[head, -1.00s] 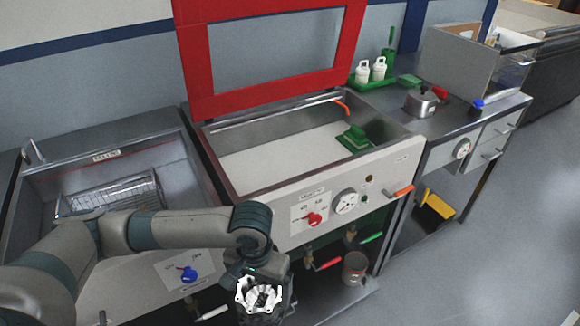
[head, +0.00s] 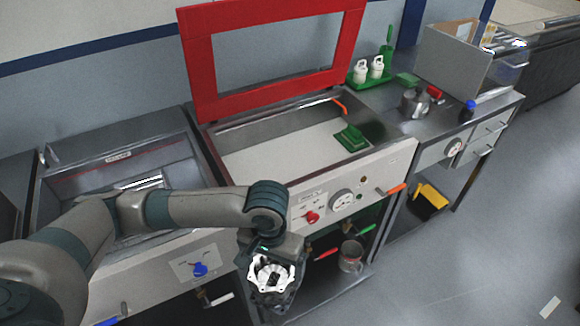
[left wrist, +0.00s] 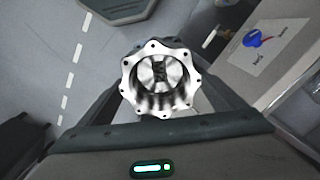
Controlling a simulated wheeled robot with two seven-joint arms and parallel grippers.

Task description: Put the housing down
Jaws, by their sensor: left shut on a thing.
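The housing (head: 258,284) is a shiny machined metal part with a scalloped, bolt-holed flange around a round bore. My left gripper (head: 272,280) is shut on it and holds it in the air in front of the machine's lower shelf. In the left wrist view the housing (left wrist: 160,102) sits between the fingers of my left gripper (left wrist: 162,98), its flanged open face toward the camera. The housing's underside is hidden. My right gripper is in neither view.
A washing tank (head: 285,160) with a raised red-framed lid (head: 198,70) holds a green block (head: 351,138). A sink basin (head: 60,190) is at left. A metal kettle (head: 416,102) and white bottles (head: 361,70) stand at right. A can (head: 351,257) sits on the lower shelf.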

